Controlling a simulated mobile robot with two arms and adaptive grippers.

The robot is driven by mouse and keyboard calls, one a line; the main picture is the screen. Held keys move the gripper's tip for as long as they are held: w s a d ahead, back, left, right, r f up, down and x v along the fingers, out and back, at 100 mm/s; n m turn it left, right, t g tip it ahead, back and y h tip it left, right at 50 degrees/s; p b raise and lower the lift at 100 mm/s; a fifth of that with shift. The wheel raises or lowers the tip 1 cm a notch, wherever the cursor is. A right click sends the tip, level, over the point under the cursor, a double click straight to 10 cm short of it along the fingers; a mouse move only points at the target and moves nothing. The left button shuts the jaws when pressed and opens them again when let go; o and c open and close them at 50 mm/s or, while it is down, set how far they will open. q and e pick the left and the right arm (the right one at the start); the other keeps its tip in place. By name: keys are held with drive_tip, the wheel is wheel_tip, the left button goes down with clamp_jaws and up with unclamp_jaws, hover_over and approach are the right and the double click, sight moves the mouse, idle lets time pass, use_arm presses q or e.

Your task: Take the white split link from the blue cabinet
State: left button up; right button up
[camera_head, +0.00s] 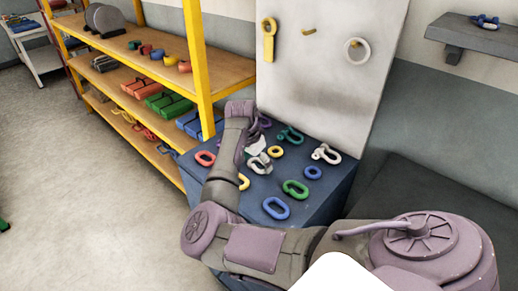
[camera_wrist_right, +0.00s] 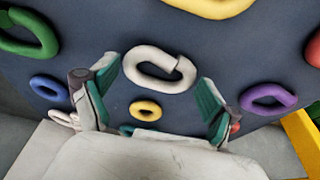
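The white split link (camera_wrist_right: 158,70) lies on the dark blue top of the blue cabinet (camera_head: 320,198). In the wrist view it appears between the fingertips of my right gripper (camera_wrist_right: 157,78), with its split at the upper right. My right gripper is open, with green-padded fingers apart and no visible contact with the link. In the head view the gripper (camera_head: 256,146) is over the cabinet top, and the link (camera_head: 260,164) shows just beside the fingers, partly covered. My left gripper is not in view.
Around the link lie a small yellow ring (camera_wrist_right: 145,110), a purple link (camera_wrist_right: 265,98), a blue ring (camera_wrist_right: 48,88) and a green link (camera_wrist_right: 25,35). A white shackle (camera_head: 326,153) lies at the right. A pale board (camera_head: 330,90) stands behind; a yellow-framed shelf (camera_head: 200,70) stands left.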

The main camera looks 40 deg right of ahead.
drive_tip(key=shift+r, duration=0.1)
drive_tip(key=c, duration=1.3)
drive_tip(key=shift+s+a, duration=0.2)
clamp_jaws()
drive_tip(key=shift+r, duration=0.25)
wheel_tip(320, 180, up, 9)
drive_tip(key=b, duration=0.1)
drive_tip(key=shift+w+d+r+b, duration=0.15)
drive_tip(key=shift+w+d+b, duration=0.1)
drive_tip(key=shift+b, duration=0.1)
drive_tip(key=o, duration=1.4)
unclamp_jaws()
drive_tip(key=shift+c, duration=0.2)
